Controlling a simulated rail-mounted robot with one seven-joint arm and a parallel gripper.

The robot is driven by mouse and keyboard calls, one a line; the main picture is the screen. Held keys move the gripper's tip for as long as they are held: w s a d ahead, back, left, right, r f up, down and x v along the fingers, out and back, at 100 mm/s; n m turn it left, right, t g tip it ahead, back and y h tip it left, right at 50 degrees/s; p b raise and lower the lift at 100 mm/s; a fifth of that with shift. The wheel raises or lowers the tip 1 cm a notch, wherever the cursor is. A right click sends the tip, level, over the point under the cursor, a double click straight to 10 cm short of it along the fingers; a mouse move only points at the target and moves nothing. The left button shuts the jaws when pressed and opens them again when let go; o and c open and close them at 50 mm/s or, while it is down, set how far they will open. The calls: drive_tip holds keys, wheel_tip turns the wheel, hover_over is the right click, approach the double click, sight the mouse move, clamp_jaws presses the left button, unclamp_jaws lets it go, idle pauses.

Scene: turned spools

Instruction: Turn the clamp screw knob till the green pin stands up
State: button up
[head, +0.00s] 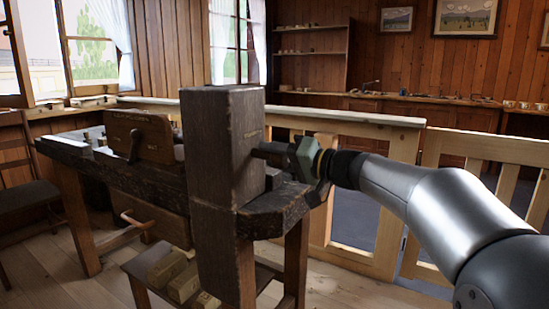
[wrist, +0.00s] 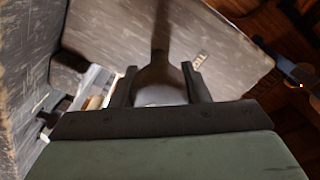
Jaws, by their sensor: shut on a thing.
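The clamp screw knob (wrist: 160,83) is a rounded grey-brown piece on a thin dark shaft in the wrist view. The shaft runs to a broad wooden face (wrist: 215,40). My gripper (head: 262,153) reaches in from the right in the head view, its fingers against or close to the side of the tall dark wooden block (head: 222,150). In the wrist view its two fingers stand on either side of the knob and are shut on it. The knob cannot be made out in the head view. I cannot make out the green pin in either view.
The dark bench (head: 75,150) carries another wooden block (head: 137,135) at the left. A low stool with several wood pieces (head: 180,277) stands below. A wooden railing (head: 375,200) runs behind my arm. A chair (head: 28,195) stands at far left.

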drive_tip(key=m+p, duration=0.1)
drive_tip(key=m, duration=0.3)
drive_tip(key=shift+m, duration=0.3)
drive_tip(key=m+p, duration=0.2)
drive_tip(key=m, duration=0.2)
drive_tip(key=shift+m+p, duration=0.3)
drive_tip(key=m+p, duration=0.4)
drive_tip(key=m, duration=0.2)
drive_tip(key=shift+d+f+p, duration=0.1)
drive_tip(key=shift+p, duration=0.25)
drive_tip(key=shift+f+m+p, duration=0.2)
drive_tip(key=shift+m+p, duration=0.9)
drive_tip(key=shift+m, duration=0.3)
drive_tip(key=shift+f, duration=0.1)
drive_tip(key=o, duration=0.9)
drive_tip(key=shift+o, duration=0.4)
drive_tip(key=shift+r, duration=0.2)
drive_tip(key=shift+s, duration=0.1)
